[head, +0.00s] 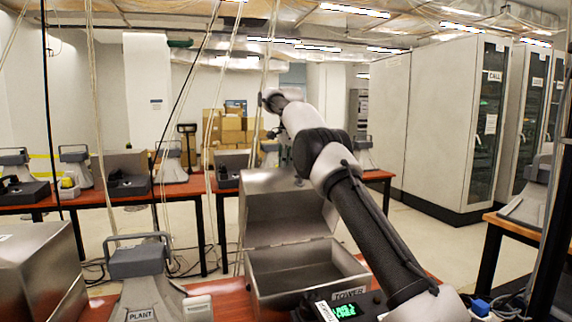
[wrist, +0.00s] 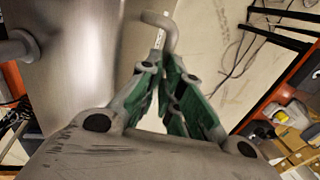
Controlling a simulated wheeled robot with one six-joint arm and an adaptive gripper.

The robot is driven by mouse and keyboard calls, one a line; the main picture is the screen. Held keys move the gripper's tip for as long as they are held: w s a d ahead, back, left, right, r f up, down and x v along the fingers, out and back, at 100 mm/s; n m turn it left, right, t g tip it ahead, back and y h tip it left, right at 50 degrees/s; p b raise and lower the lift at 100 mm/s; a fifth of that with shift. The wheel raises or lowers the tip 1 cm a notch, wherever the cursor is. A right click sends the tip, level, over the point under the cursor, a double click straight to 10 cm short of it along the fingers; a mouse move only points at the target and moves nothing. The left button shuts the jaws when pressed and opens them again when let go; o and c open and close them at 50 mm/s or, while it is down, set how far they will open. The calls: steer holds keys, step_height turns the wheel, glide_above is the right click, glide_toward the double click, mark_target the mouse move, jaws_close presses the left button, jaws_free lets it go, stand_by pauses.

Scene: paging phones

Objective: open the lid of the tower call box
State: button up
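The tower call box is an open grey metal box in the centre of the head view, its hollow base (head: 304,268) resting on a red table. Its lid (head: 285,213) stands raised at the back, and the inside of the base shows empty. In the wrist view the lid's metal face (wrist: 90,55) lies at left. A bent grey handle (wrist: 168,24) runs down to my gripper's fingertips. My gripper (wrist: 164,62) has its green-padded fingers drawn together at the end of this handle. In the head view my arm hides most of the gripper, behind the lid's top edge.
The PLANT phone (head: 140,275) and another metal box (head: 38,275) stand at left. Tall cabinets (head: 440,120) stand at right. Cables hang near the box; the floor behind is open.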

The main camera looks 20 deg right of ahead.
steer(key=o, duration=0.5)
steer(key=shift+x, duration=0.8)
steer(key=shift+s, duration=0.1)
steer(key=shift+r, duration=0.2)
steer(key=shift+s, duration=0.1)
